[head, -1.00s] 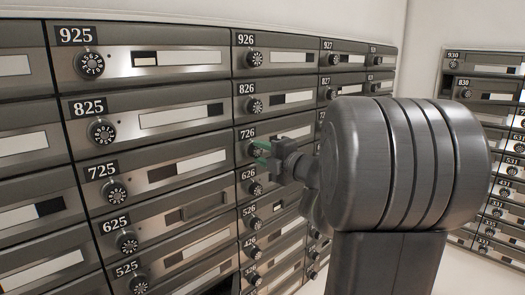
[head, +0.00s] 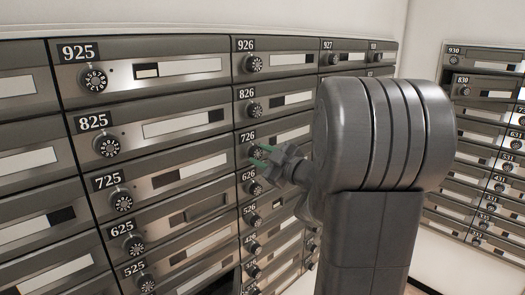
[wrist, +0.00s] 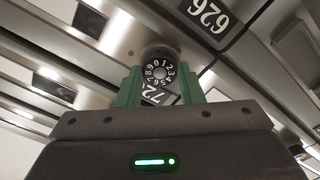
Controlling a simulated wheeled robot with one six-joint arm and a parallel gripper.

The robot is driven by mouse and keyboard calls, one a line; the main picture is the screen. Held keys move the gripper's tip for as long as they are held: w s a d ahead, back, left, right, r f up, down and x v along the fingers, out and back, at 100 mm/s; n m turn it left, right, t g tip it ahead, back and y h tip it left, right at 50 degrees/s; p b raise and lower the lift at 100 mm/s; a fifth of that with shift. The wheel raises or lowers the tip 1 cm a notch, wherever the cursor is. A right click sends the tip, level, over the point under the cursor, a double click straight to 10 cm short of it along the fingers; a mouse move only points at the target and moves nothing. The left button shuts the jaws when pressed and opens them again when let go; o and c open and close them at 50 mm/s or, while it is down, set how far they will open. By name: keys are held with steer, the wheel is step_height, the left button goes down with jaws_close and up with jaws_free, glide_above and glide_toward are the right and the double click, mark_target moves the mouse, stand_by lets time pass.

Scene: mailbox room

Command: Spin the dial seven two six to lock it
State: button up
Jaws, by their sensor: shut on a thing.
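The black numbered dial of mailbox 726 (wrist: 158,71) shows between my green fingertips in the wrist view, its white digits in a ring. The 726 plate (head: 247,137) is above that dial in the head view; in the wrist view it is upside down and partly hidden. My gripper (head: 258,156) is at this dial, shut on it with one finger on each side. My fingers and wrist hide most of the dial in the head view. I cannot tell which digit is at the mark.
Dial 626 (head: 254,189) is just below, and dial 826 (head: 254,109) is above. The 725 dial (head: 121,201) is to the left. A second bank of mailboxes (head: 487,90) stands at the right. My bulky arm covers the boxes right of 726.

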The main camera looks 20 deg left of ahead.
steer(key=m+p, duration=0.1)
steer(key=m, duration=0.3)
steer(key=shift+m, duration=0.3)
steer(key=shift+f+m+p, duration=0.1)
steer(key=shift+m+p, duration=0.3)
steer(key=shift+m, duration=1.8)
steer(key=o, duration=1)
steer(key=shift+d, duration=0.1)
steer(key=b+v, duration=0.3)
steer(key=v, duration=1)
steer(key=shift+s+d, duration=0.2)
steer(key=shift+d, duration=0.1)
steer(key=shift+a, duration=0.1)
